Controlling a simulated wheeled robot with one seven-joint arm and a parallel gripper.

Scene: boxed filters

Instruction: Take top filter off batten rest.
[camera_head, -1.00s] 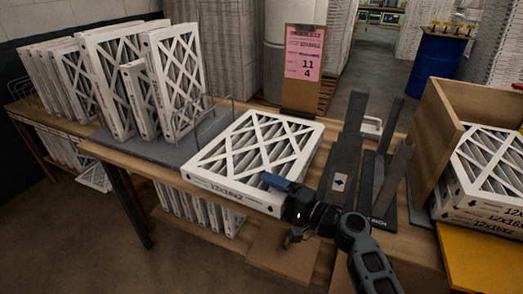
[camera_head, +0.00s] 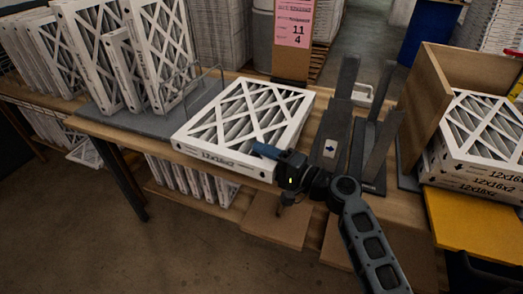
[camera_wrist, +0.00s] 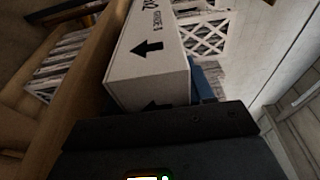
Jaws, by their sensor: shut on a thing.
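A white-framed pleated filter (camera_head: 205,152) marked 12x16x2 lies flat at the front of the wooden bench. My gripper (camera_head: 266,152) is shut on its front edge near the right corner, with a blue finger over the top face. In the wrist view the filter's white frame (camera_wrist: 150,65) with black arrows stands against my gripper (camera_wrist: 200,95), the blue finger behind it. The batten rest is hidden under the filter; I cannot tell whether the filter touches it.
Upright filters (camera_head: 158,50) stand on a grey mat at left, beside a wire holder (camera_head: 205,80). Dark upright slats (camera_head: 343,110) stand close to the right of the held filter. A wooden box (camera_head: 425,105) and stacked filters (camera_head: 485,130) are further right.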

